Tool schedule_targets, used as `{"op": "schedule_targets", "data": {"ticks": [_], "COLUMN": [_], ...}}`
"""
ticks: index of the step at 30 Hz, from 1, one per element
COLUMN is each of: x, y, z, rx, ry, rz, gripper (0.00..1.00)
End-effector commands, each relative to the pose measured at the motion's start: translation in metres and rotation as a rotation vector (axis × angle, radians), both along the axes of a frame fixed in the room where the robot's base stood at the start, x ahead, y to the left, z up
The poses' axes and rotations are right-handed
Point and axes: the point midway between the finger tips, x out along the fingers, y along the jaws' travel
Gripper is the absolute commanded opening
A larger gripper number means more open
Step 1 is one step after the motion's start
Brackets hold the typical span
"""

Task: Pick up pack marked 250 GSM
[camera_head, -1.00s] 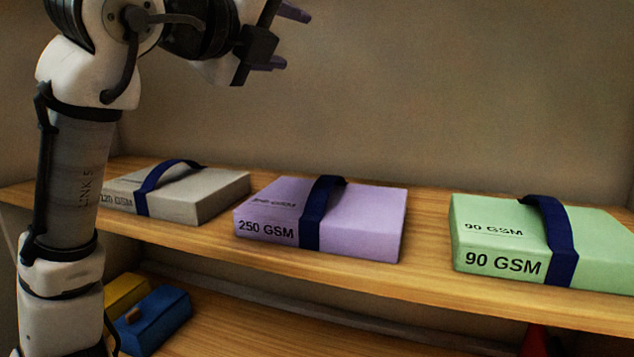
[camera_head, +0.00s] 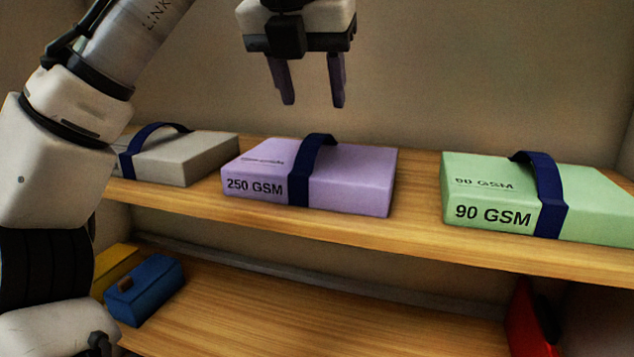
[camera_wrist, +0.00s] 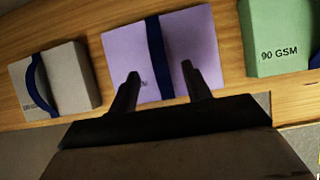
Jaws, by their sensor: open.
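The purple pack marked 250 GSM (camera_head: 350,180) lies flat on the upper wooden shelf, with a dark blue strap standing up in a loop over its middle. My gripper (camera_head: 312,103) is open and empty, above the pack and apart from it, fingers pointing down. In the wrist view the purple pack (camera_wrist: 188,50) lies beyond my open fingertips (camera_wrist: 160,72), with its strap between them in the picture. My fingers hide part of its near side and label there.
A grey pack (camera_head: 185,160) lies left of the purple one, partly behind my arm. A green pack marked 90 GSM (camera_head: 490,193) lies to the right. A wall stands behind. The lower shelf (camera_head: 300,315) holds a blue box (camera_head: 145,290), a yellow item (camera_head: 115,268) and a red item (camera_head: 522,322).

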Motion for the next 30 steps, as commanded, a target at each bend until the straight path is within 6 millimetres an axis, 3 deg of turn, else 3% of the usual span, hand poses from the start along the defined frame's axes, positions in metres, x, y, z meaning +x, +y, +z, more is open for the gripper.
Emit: {"op": "schedule_targets", "data": {"ticks": [8, 18, 27, 30], "x": [0.01, 0.027, 0.029, 0.029], "y": [-0.003, -0.005, -0.005, -0.005], "z": [-0.018, -0.057, -0.061, -0.061], "rx": [-0.001, -0.004, -0.003, -0.003], "ry": [-0.001, -0.002, -0.004, -0.004], "rz": [-0.001, -0.001, 0.003, 0.003], "gripper": [0.49, 0.49, 0.49, 0.36]}}
